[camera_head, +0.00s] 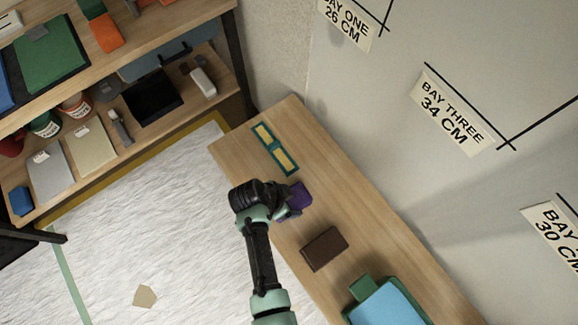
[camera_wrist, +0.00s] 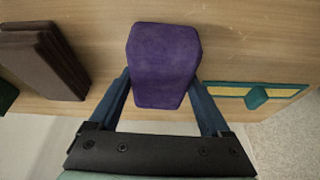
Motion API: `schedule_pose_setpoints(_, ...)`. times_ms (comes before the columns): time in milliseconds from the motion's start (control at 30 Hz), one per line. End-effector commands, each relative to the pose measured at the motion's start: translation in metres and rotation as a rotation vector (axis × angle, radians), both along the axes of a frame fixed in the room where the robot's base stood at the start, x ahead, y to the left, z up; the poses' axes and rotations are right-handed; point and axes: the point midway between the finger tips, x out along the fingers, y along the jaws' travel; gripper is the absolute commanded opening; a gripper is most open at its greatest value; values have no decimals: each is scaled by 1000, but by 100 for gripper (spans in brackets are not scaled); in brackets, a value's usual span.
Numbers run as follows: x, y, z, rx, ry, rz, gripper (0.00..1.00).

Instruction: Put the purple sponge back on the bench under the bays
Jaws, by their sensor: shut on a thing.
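The purple sponge (camera_head: 299,196) is at my gripper, over the wooden bench (camera_head: 375,225) below the wall with the bay labels. In the wrist view the purple sponge (camera_wrist: 163,64) sits between the two blue fingers of my gripper (camera_wrist: 163,95), which are shut on its sides. The bench top (camera_wrist: 250,40) fills most of the background there. In the head view my gripper (camera_head: 290,208) is partly hidden by my wrist. I cannot tell whether the sponge touches the bench.
A teal-framed yellow item (camera_head: 275,149) lies toward the bench's far end. A dark brown block (camera_head: 324,248) and a blue-and-green tray (camera_head: 385,303) are nearer. Shelves (camera_head: 120,110) with tools stand at left. Bare bench shows around the sponge.

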Motion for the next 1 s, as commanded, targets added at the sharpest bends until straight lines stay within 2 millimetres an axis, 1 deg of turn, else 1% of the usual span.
schedule_pose_setpoints(167,0,0,0,-1,-1,0,24)
schedule_pose_setpoints(333,0,0,-5,-1,-1,0,24)
schedule_pose_setpoints(367,0,0,-5,-1,-1,0,83)
schedule_pose_setpoints(400,0,0,-4,-1,-1,0,90)
schedule_pose_setpoints(467,0,0,-4,-1,-1,0,100)
schedule_pose_setpoints(800,0,0,-5,-1,0,1,100)
schedule_pose_setpoints(1000,-6,11,28,0,-2,1,100)
